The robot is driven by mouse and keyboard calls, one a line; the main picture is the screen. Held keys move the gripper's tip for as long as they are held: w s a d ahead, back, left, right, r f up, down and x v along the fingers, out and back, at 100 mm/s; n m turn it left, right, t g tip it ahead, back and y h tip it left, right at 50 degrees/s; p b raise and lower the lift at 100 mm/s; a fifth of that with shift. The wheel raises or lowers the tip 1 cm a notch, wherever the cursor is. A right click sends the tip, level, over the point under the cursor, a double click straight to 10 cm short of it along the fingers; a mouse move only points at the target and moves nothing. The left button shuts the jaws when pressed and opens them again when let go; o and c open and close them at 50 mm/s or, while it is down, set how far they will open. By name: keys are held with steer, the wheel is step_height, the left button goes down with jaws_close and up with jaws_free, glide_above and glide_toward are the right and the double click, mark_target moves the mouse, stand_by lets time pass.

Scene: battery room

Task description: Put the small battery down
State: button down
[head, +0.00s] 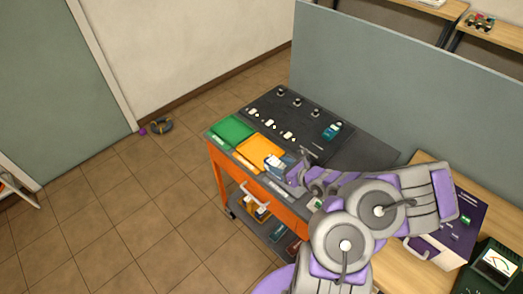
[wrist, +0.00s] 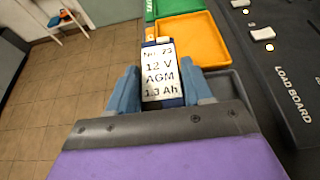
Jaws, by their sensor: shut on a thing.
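In the head view the battery (head: 273,162) shows at my gripper (head: 283,167), by the front edge of the cart top near the yellow tray (head: 262,147). In the wrist view it overlaps the left edges of the yellow tray (wrist: 205,40) and a grey tray (wrist: 228,88). Its underside is hidden, so I cannot tell whether it touches anything.
A green tray (head: 231,130) lies beyond the yellow one. The black load board (head: 270,112) carries switches, lamps and a teal battery (head: 332,130). The orange cart (head: 222,178) has a lower shelf with items. A grey partition (head: 400,85) stands behind; the floor left is mostly clear.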

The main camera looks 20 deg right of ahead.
steer(key=w, duration=0.4)
steer(key=w+f+b, duration=0.1)
steer(key=w, duration=0.9)
steer(key=shift+w+d+f+b, duration=0.25)
steer(key=shift+b, duration=0.05)
steer(key=shift+w, duration=0.6)
step_height(320, 180, down, 4)
steer(key=shift+w+r+b, duration=0.1)
steer(key=shift+r+b, duration=0.15)
steer(key=shift+b, duration=0.05)
steer(key=shift+c, duration=2.3)
jaws_free()
